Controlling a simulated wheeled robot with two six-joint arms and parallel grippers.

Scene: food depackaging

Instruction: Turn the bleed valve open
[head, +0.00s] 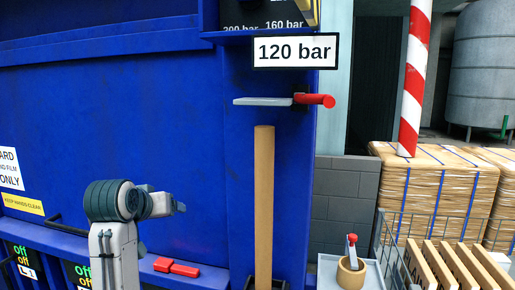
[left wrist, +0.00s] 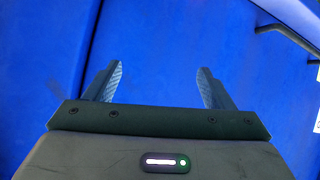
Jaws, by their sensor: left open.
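A red handle (head: 315,100) sticks out to the right from the blue machine, just under the "120 bar" sign (head: 295,50). A flat grey bar (head: 262,101) runs left from it. I cannot tell for certain whether this is the bleed valve; no label names it. My left arm rises at the lower left of the head view, well below and left of the red handle. My left gripper (left wrist: 161,70) is open and empty in the left wrist view, with blue panel in front of its fingers. My right gripper is not in view.
A brown upright post (head: 264,205) stands below the red handle. A wooden cup (head: 351,272) holds a red-topped item. A wire basket (head: 392,252) with boards stands at right. The blue panel between arm and post is clear.

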